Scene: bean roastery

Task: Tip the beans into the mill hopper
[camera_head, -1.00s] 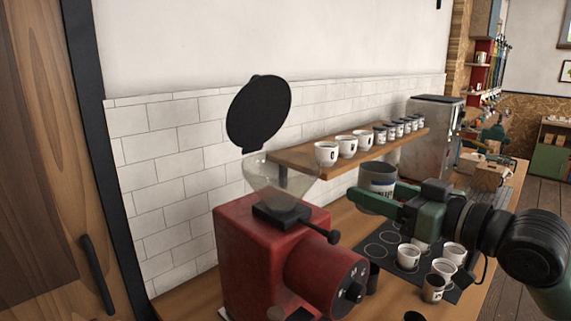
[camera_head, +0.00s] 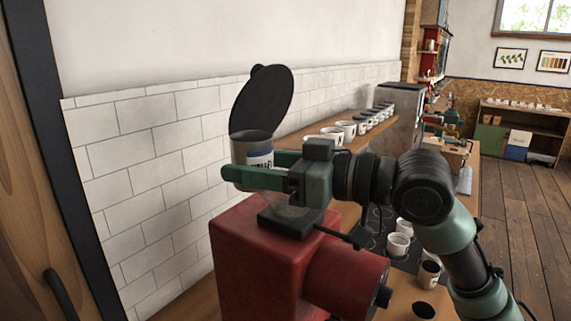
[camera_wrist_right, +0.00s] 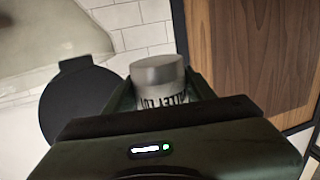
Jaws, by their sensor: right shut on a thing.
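The bean canister (camera_head: 254,150), grey with a pale label and dark lettering, is held about upright in my right gripper (camera_head: 250,172). It also shows between the fingers in the wrist view (camera_wrist_right: 158,75). The red mill (camera_head: 245,255) stands below. Its clear hopper (camera_head: 298,208) is mostly hidden behind my gripper. The black round hopper lid (camera_head: 267,100) stands open behind the canister and also shows in the wrist view (camera_wrist_right: 75,102). The canister is above and left of the hopper's visible part. I cannot see beans inside it. My left gripper is out of view.
A wooden shelf (camera_head: 290,141) with cups (camera_head: 347,129) runs along the tiled wall. More cups (camera_head: 398,244) stand on the counter right of the mill, below my right arm. A wooden door (camera_head: 25,200) is at the left.

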